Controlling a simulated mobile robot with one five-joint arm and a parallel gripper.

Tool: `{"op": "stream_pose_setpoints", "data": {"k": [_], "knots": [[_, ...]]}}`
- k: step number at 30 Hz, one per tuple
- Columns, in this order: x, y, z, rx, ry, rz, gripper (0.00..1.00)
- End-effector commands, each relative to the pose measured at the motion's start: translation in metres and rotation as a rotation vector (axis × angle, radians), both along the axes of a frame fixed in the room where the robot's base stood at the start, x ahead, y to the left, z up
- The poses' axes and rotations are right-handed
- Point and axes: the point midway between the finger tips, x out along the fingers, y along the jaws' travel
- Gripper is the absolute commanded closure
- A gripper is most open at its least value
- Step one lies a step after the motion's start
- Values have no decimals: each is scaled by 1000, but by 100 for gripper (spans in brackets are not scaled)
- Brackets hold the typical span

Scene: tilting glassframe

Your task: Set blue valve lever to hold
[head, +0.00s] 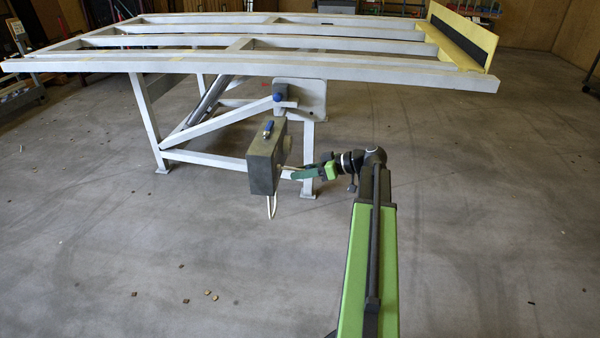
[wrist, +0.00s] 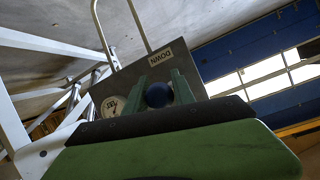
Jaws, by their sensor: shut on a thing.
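A dark grey control box (head: 263,160) hangs below the near side of the tilting frame in the head view. A blue lever-like part (head: 268,129) sits at its top. In the wrist view, the box face (wrist: 118,62) carries a "DOWN" label (wrist: 160,58) and a round white plate (wrist: 113,106) with lettering I cannot fully read. A dark blue ball knob (wrist: 158,95) lies between the two green fingers of my gripper (wrist: 157,92), which is shut on it. Its shaft is hidden. In the head view my gripper (head: 287,173) is at the box's right side.
The white tilting frame (head: 400,69) spans above the box, with a yellow end stop (head: 460,38) at right. A frame leg (head: 308,155) stands just behind my gripper. Hoses (head: 272,206) hang under the box. The floor in front is open, with small scraps.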

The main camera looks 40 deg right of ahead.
Motion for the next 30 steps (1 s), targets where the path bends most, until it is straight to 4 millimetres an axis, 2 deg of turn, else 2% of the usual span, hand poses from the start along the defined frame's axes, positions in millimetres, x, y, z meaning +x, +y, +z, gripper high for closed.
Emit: {"op": "stream_pose_setpoints", "data": {"k": [9, 10, 15, 25, 30], "knots": [[1, 0, 0, 0, 0, -1, 100], [1, 1, 0, -1, -1, -1, 68], [2, 2, 0, 0, -1, 1, 48], [0, 0, 3, -1, 0, 3, 48], [-22, -19, 18, 0, 0, -1, 48]]}}
